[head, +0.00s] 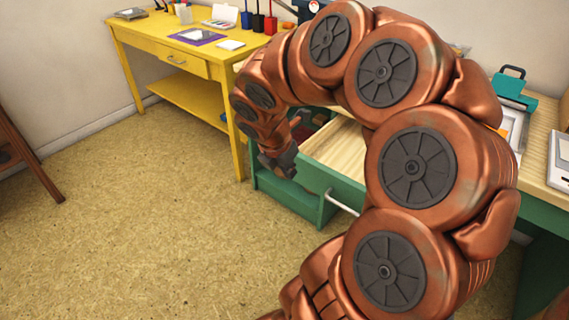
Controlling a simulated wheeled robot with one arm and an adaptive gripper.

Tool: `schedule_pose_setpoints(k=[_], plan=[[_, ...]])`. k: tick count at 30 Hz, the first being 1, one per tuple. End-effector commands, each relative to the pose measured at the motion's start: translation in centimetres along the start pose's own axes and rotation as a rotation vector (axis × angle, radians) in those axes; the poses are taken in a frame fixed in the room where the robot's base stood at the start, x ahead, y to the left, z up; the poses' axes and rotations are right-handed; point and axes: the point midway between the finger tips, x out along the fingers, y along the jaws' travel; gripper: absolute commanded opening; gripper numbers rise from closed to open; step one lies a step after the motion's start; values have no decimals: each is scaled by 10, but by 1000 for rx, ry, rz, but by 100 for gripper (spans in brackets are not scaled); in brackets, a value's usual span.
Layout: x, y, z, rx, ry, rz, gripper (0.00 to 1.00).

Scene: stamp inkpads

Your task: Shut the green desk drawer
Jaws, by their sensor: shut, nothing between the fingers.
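The green desk drawer (292,196) is pulled well out from the green desk in the head view, its front panel and metal handle (343,204) facing the open floor. Its pale wooden inside (340,150) shows, and a few dark and red items lie in its far left part. My gripper (287,172) is shut and empty, pointing down at the left part of the drawer. I cannot tell whether it touches the drawer. My copper arm hides the right part of the drawer and much of the desk.
A yellow desk (150,45) with its own shut drawer stands at the back left, bearing pads, stamps and bottles. The green desk's top (540,120) carries a teal stamp press (510,88) and papers. The speckled floor (150,220) is clear in front. A brown wooden leg (30,150) stands far left.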

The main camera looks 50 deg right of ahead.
Motion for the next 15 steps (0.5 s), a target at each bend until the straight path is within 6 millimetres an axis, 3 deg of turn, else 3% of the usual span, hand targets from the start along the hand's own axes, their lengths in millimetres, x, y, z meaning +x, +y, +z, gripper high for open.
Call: schedule_pose_setpoints(k=[3, 9, 15], plan=[[20, -2, 0, 1, 1, -7, 0], [26, 0, 24, 3, 1, -1, 0], [29, 0, 36, 2, 0, 1, 0]])
